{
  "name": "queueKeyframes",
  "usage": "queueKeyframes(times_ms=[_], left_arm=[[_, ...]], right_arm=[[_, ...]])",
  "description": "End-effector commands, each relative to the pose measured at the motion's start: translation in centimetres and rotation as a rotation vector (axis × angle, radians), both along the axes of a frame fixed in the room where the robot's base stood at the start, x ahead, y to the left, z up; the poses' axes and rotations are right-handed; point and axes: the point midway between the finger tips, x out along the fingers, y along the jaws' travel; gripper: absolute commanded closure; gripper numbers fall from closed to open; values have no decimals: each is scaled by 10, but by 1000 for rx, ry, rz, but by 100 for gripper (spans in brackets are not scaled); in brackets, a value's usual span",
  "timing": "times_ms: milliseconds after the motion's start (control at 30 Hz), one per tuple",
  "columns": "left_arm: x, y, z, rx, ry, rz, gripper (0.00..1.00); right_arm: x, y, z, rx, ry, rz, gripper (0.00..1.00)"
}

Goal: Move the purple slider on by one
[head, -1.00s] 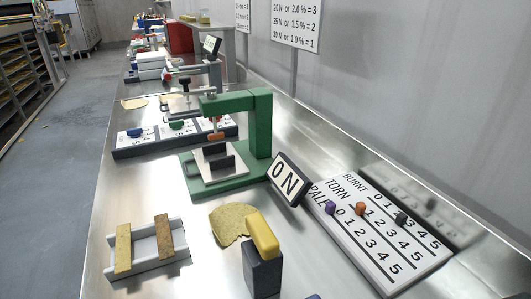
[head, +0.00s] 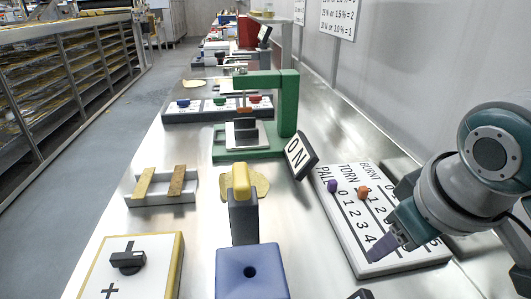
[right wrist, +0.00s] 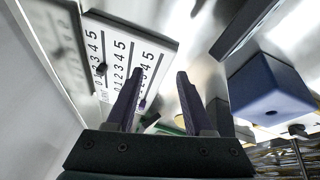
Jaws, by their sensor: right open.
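The purple slider (head: 332,186) sits on the white score board (head: 341,233), at the label end of the PALE row, just before the 0. An orange slider (head: 364,191) is at the same end of the TORN row. My right gripper (head: 387,246) hangs over the board's lower numbers, apart from the purple slider, and hides part of the board. The right wrist view shows its two fingers spread with nothing held (right wrist: 158,76). There the purple slider (right wrist: 142,104) shows beside the left finger, and a dark slider (right wrist: 101,69) is on the BURNT row. My left gripper is out of view.
A blue block (head: 250,272) and a yellow-topped dark piece (head: 243,210) stand left of the board. The wall runs along the right.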

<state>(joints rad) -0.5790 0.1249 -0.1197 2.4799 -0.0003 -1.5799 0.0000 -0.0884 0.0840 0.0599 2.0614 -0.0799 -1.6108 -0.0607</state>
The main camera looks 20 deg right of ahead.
Motion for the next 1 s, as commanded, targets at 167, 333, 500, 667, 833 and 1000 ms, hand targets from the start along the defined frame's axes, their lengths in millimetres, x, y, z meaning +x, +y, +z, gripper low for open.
queueKeyframes(times_ms=[167,333,500,667,833,1000], left_arm=[[0,0,-25,-2,-2,2,50],[0,-1,-54,-6,-1,3,50],[0,-2,-71,-10,-1,6,50],[0,-2,-76,-10,-1,6,50],[0,-2,-79,-9,0,5,50],[0,-2,-88,-8,0,5,50]], right_arm=[[51,-27,-7,-1,-26,-87,48],[111,-50,0,55,-45,-178,48],[152,-51,19,136,-54,-208,48],[167,-48,31,175,-55,-206,48],[173,-48,21,181,-52,-205,48],[183,-51,-7,180,-51,-206,48]])
